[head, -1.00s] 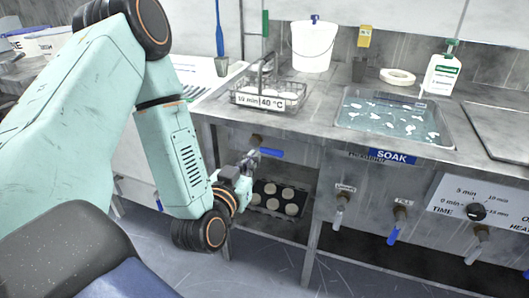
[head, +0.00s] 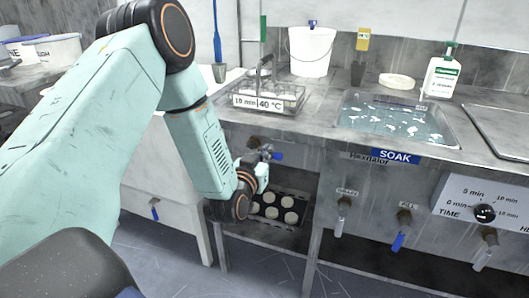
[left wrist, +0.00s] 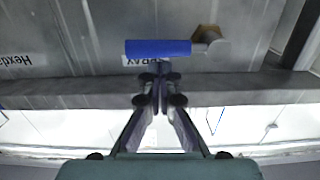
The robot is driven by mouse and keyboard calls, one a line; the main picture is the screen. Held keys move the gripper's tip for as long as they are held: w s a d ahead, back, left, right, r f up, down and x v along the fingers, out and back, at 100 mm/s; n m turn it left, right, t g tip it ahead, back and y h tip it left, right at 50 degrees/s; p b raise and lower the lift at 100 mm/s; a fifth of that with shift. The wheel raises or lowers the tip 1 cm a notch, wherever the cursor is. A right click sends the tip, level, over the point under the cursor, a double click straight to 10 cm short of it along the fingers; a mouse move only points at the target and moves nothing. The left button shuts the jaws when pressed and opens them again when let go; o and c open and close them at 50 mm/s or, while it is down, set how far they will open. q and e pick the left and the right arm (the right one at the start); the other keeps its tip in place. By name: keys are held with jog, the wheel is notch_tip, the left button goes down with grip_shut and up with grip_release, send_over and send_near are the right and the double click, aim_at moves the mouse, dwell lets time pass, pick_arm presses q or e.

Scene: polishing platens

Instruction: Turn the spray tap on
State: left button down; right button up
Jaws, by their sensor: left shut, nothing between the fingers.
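The spray tap has a blue lever handle (left wrist: 158,48) on a brass body (left wrist: 210,42). In the left wrist view, which is upside down, the handle lies crosswise over a partly hidden label ending in "RAY". In the head view the handle's right end (head: 277,156) shows past my gripper, and the brass body (head: 255,142) is behind it. My left gripper (head: 265,152) is shut and empty. In the left wrist view its fingertips (left wrist: 157,72) are close beside the handle's long edge; I cannot tell whether they touch. My right gripper is not in view.
Below the tap is an open bay with a dark tray (head: 262,213) of pale discs. More taps stick out to the right, including one with a blue handle (head: 398,241) hanging down. Above are a wire basket (head: 268,97) and a soak basin (head: 395,117).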

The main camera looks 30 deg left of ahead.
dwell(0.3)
pick_arm(q)
jog(key=shift+w+d+f+m, duration=0.1)
jog(key=shift+f+m, duration=0.5)
jog(key=shift+f, duration=0.15)
